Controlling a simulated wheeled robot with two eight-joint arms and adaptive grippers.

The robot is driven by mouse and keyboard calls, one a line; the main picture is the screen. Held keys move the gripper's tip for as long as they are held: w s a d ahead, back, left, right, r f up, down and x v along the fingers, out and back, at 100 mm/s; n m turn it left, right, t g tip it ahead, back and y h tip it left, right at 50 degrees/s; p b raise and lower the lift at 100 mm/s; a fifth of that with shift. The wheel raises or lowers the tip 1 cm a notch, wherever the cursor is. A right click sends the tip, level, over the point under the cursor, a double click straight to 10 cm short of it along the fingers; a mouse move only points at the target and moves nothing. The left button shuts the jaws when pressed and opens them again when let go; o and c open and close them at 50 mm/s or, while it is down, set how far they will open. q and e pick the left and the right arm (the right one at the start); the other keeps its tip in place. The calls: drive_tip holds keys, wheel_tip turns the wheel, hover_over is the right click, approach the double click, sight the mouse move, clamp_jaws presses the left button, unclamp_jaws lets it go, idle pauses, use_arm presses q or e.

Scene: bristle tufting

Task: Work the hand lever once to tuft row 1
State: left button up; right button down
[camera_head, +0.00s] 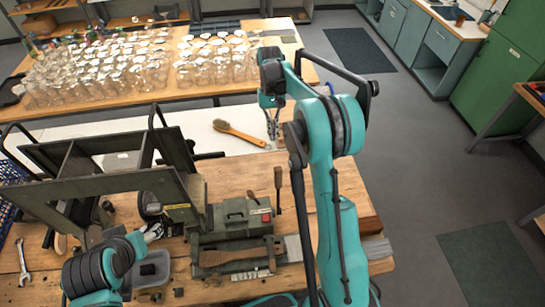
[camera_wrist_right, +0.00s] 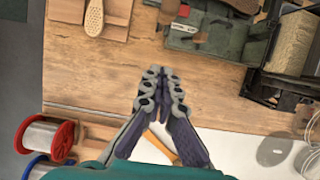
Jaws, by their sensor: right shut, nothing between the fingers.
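The green tufting machine (camera_head: 232,218) stands on the wooden bench, with a red switch on its top. A hand lever with a brown grip (camera_head: 278,180) stands roughly upright at its right side. In the right wrist view the machine (camera_wrist_right: 208,32) is at the upper right. My right gripper (camera_head: 272,132) is beyond the lever, near the bench's far edge, apart from it. Its fingers (camera_wrist_right: 162,78) are shut and empty over the bench. My left gripper (camera_head: 152,232) is low at the left of the machine, partly hidden by its own arm; its fingers are unclear.
A wooden brush (camera_head: 238,132) lies on the white strip behind the bench. Many glass jars (camera_head: 120,65) crowd the rear table. A dark metal frame (camera_head: 95,185) stands left of the machine. A red spool (camera_wrist_right: 45,135) and a perforated brush back (camera_wrist_right: 95,18) show in the wrist view.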

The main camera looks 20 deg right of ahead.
drive_tip(key=shift+w+f, duration=0.1)
drive_tip(key=shift+w, duration=0.1)
drive_tip(key=shift+s, duration=0.1)
drive_tip(key=s+a+f, duration=0.1)
drive_tip(key=s+f, duration=0.6)
drive_tip(key=f, duration=0.2)
drive_tip(key=shift+a, duration=0.4)
drive_tip(key=shift+s, duration=0.1)
